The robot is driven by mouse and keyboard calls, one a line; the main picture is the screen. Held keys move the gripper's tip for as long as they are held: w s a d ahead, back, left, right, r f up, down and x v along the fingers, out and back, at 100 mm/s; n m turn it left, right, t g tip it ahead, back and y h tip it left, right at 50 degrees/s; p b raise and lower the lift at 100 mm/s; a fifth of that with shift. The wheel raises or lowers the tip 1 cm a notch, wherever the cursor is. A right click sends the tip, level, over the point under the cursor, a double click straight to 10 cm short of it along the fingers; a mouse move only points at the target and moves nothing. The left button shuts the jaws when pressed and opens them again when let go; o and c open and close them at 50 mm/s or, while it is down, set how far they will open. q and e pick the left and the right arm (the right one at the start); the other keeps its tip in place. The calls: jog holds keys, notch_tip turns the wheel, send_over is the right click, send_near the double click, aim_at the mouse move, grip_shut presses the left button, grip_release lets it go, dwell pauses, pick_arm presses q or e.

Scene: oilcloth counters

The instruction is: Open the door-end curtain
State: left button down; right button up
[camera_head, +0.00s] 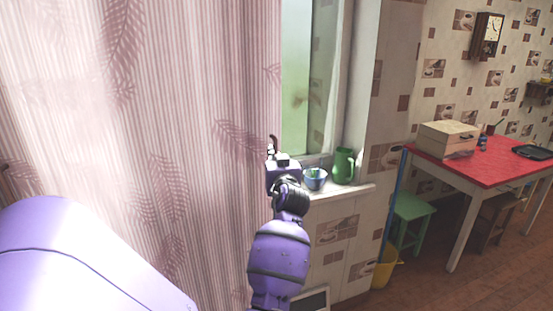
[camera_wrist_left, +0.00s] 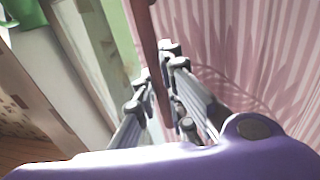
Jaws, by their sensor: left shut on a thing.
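The pink striped curtain (camera_head: 190,90) with leaf prints hangs across the left and middle of the head view, and its right edge leaves part of the window (camera_head: 298,80) bare. My left gripper (camera_head: 272,150) is at that right edge, above the sill. In the left wrist view, my left gripper (camera_wrist_left: 160,68) is shut on a narrow dark brown bar (camera_wrist_left: 148,30) beside the curtain (camera_wrist_left: 240,45). I cannot tell how the bar joins the curtain. My right gripper is not in view.
A blue bowl (camera_head: 315,179) and a green jug (camera_head: 343,166) stand on the sill (camera_head: 345,190), close right of my left gripper. Further right are a green stool (camera_head: 412,207), a yellow bucket (camera_head: 385,268) and a red-topped table (camera_head: 495,160) with a box (camera_head: 447,139).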

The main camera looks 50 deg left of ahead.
pick_arm(q)
jog(key=shift+f, duration=0.1)
jog(key=c, duration=2.1)
grip_release()
jog(key=v, duration=1.2)
jog(key=shift+w, duration=0.1)
